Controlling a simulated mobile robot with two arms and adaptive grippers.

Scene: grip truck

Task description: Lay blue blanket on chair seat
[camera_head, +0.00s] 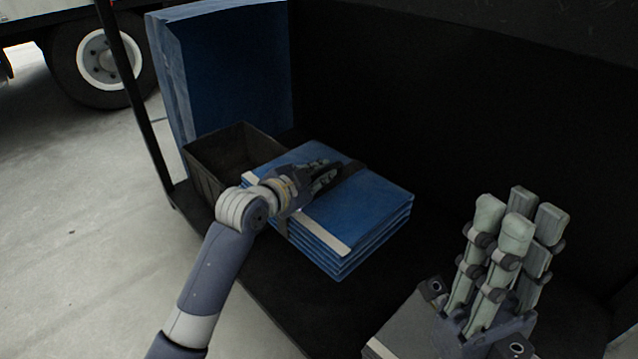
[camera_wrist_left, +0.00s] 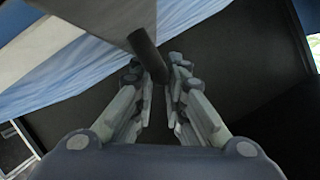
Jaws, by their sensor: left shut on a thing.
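My left gripper (camera_head: 330,176) is over the top of the stack, near the strap. In the left wrist view, its fingers (camera_wrist_left: 162,75) are closed around a dark rod-like piece (camera_wrist_left: 146,52); I cannot tell whether this belongs to the strap. My right gripper (camera_head: 518,212) points upward at the lower right, apart from the stack; its opening is unclear. No chair seat is recognisable.
A dark open crate (camera_head: 207,185) stands left of the stack. A tall blue padded block (camera_head: 235,65) stands behind the crate. A dark post (camera_head: 133,90) rises at the left edge of the dark surface. A vehicle wheel (camera_head: 100,58) and grey floor lie beyond.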

